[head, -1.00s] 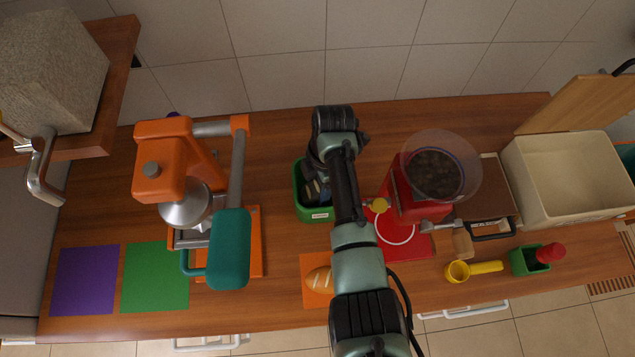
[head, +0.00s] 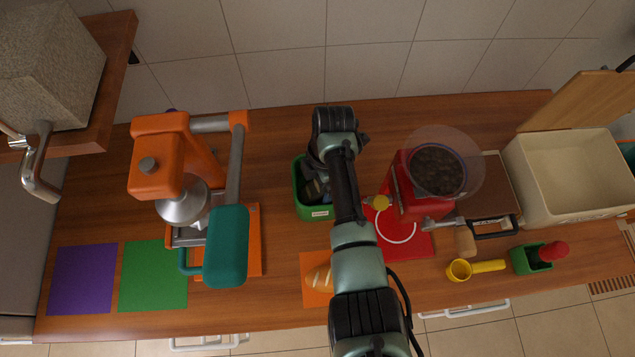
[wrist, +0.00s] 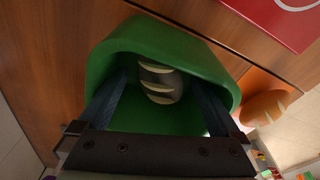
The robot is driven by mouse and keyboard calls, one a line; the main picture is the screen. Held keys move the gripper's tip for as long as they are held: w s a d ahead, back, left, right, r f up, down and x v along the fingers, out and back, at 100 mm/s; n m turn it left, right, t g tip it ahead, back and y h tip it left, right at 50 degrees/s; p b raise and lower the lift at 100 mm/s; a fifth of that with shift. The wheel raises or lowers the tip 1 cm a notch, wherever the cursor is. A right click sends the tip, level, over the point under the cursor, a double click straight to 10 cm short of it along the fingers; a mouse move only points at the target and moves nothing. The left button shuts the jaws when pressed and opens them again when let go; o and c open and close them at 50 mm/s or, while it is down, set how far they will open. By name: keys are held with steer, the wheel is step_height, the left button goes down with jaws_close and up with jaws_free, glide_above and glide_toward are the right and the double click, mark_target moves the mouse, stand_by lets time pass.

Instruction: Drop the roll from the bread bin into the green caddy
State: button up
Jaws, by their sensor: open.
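The green caddy (head: 299,200) stands on the counter behind the orange mat, and its rim fills much of the wrist view (wrist: 215,72). A roll with pale slashes (wrist: 161,82) lies inside the caddy, looking dark in the shade. My gripper (wrist: 160,92) is open and points down into the caddy, with one finger on each side of the roll; I cannot tell whether they touch it. In the head view my arm partly covers the caddy. The cream bread bin (head: 565,170) at the right has its wooden lid up, and its visible inside looks empty.
Another slashed loaf (head: 318,278) lies on the orange mat (head: 310,300) in front of the caddy. The red grinder (head: 408,185) stands close at right, the orange press (head: 160,155) at left. A yellow scoop (head: 485,267) and small green box (head: 520,262) sit front right.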

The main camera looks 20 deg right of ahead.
step_height(320, 180, up, 13)
steer(key=d+b, duration=0.1)
steer(key=shift+d, duration=0.25)
steer(key=shift+w, duration=0.1)
stand_by(0.4)
